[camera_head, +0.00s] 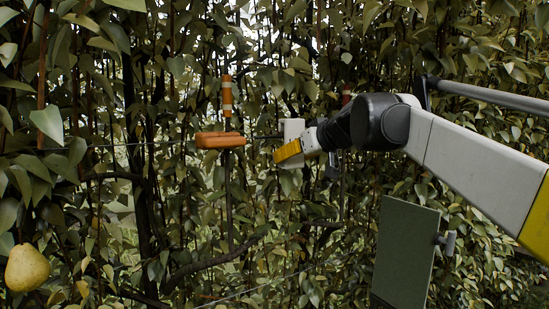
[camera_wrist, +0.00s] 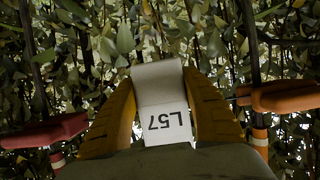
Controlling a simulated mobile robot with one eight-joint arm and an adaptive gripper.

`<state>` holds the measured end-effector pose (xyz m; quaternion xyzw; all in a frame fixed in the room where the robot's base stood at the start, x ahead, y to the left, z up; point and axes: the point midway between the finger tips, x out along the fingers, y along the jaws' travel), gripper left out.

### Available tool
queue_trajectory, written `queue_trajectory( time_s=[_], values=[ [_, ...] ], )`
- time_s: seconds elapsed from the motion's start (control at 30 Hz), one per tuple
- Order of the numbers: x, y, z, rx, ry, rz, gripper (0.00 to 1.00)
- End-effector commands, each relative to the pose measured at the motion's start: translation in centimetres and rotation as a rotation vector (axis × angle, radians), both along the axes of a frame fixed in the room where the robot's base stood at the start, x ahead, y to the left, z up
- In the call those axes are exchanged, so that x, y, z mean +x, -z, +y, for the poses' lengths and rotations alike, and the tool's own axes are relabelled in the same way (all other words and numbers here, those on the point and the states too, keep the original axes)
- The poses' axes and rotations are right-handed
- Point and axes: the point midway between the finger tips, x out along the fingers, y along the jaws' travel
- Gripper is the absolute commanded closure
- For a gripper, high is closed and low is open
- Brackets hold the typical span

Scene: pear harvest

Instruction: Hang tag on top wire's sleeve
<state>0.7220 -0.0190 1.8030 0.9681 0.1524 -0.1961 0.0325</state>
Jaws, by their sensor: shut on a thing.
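My gripper (camera_head: 289,150) has yellow fingers and is shut on a white tag (camera_head: 293,131) at the hedge. In the wrist view the tag (camera_wrist: 166,126) sits between the two yellow fingers (camera_wrist: 160,100), with "L57" upside down and a curved pale upper part. In the head view the top wire (camera_head: 125,144) runs across the leaves at about the tag's height. I cannot make out a sleeve on it, nor whether the tag touches the wire.
An orange block (camera_head: 220,141) with an orange-white striped post (camera_head: 227,97) stands left of the gripper. In the wrist view a red block (camera_wrist: 45,131) and an orange block (camera_wrist: 288,96) flank the fingers. A pear (camera_head: 27,268) hangs lower left. Dense leaves and branches surround everything.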

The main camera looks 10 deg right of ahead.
Motion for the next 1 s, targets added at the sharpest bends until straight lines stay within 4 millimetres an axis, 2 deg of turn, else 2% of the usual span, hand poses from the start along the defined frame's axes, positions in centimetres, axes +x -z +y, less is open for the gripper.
queue_trajectory(
  time_s=[0.7, 1.0],
  values=[
    [6.1, -0.1, 2.0, 0.000, 0.000, -0.001, 0.78],
    [6.0, 2.3, 2.0, 0.001, 0.000, -0.001, 0.78]
  ],
)
